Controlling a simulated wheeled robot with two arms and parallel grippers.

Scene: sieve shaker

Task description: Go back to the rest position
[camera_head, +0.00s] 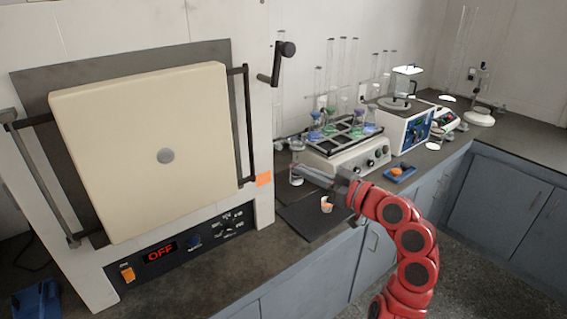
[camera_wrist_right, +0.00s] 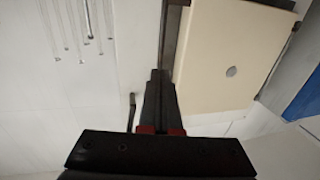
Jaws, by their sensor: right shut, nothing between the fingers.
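My right arm, red with dark joint caps, reaches in from the bottom right of the head view. My right gripper (camera_head: 299,171) is shut and empty above the counter, pointing left toward the furnace (camera_head: 255,110). In the right wrist view my shut right gripper (camera_wrist_right: 159,78) points up the picture, and the furnace's cream door (camera_wrist_right: 225,60) shows to its right. My left gripper is not in view.
A dark mat (camera_head: 310,222) with a small cup (camera_head: 326,204) lies below my right gripper. A shaker (camera_head: 345,157) with flasks stands behind it. A blue tray (camera_head: 400,173) and a white device (camera_head: 405,130) are to the right. The furnace display reads OFF.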

